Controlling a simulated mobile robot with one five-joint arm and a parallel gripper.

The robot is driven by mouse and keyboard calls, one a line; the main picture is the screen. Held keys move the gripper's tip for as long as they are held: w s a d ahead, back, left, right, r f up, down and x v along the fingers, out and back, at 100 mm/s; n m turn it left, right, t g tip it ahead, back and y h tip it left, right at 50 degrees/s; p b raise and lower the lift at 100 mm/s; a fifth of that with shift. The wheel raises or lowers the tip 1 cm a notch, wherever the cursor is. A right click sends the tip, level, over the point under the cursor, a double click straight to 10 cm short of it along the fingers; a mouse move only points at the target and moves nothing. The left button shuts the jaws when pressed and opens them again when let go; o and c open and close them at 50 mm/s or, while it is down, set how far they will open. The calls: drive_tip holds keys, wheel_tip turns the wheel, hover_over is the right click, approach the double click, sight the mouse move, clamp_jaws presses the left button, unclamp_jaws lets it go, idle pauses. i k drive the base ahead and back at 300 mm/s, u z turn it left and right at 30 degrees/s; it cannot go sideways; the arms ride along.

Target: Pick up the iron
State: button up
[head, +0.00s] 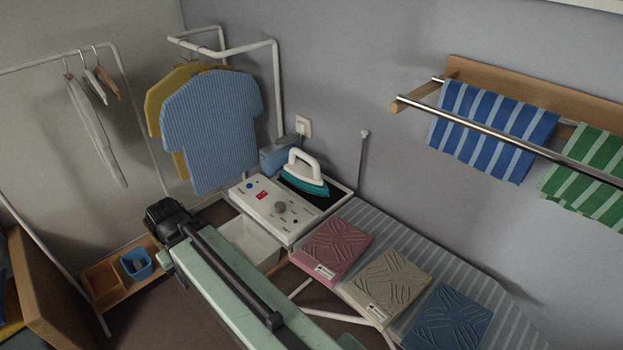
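The iron (304,183) has a white handle and a teal body. It rests on a dark pad at the back right of a white control box (262,214), at the far end of the ironing board. The iron shows whole and nothing covers it. My gripper (168,218) is the dark part at the far end of my pale green arm. It is to the left of the iron and well apart from it. Its fingers are too dark and small to tell whether they are open.
Folded pink (331,247), beige (385,285) and blue (445,318) cloths lie on the striped ironing board (480,285). A blue container (277,157) stands just behind the iron. Shirts (210,125) hang from a rail behind. A white basin (250,243) is below the control box.

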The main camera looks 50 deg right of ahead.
sight(308, 179)
drive_tip(key=u, duration=0.1)
drive_tip(key=i, duration=0.9)
drive_tip(key=z, duration=0.1)
